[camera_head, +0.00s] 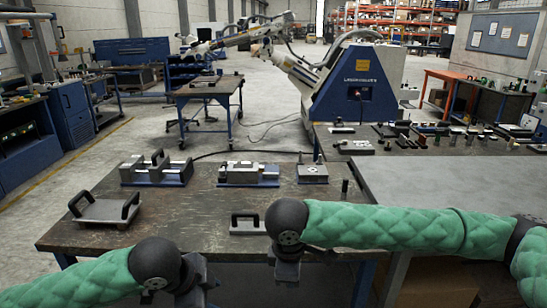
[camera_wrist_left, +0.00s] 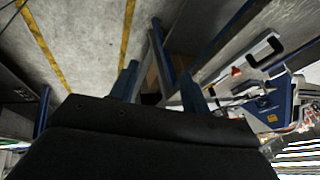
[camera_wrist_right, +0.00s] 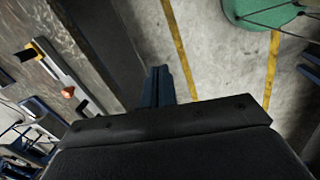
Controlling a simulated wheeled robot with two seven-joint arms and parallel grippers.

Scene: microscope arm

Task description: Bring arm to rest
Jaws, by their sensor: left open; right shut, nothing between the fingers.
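A blue machine (camera_head: 357,85) stands on the floor beyond the bench. A jointed pale arm (camera_head: 303,72) extends from it to the left, raised, over a small wheeled table (camera_head: 209,90). Both my grippers are far from it. My left gripper (camera_head: 192,290) is at the near edge of the bench; in the left wrist view its two fingers (camera_wrist_left: 158,85) stand apart with nothing between them. My right gripper (camera_head: 287,268) hangs at the bench's front edge, right of the left one; in the right wrist view its fingers (camera_wrist_right: 158,87) are together and empty.
The dark bench (camera_head: 190,222) carries a handled plate (camera_head: 105,208), blue-based fixtures (camera_head: 157,170) and a handled block (camera_head: 247,222) close to my right gripper. A grey table (camera_head: 440,185) adjoins on the right, with small parts behind it. Open concrete floor lies beyond.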

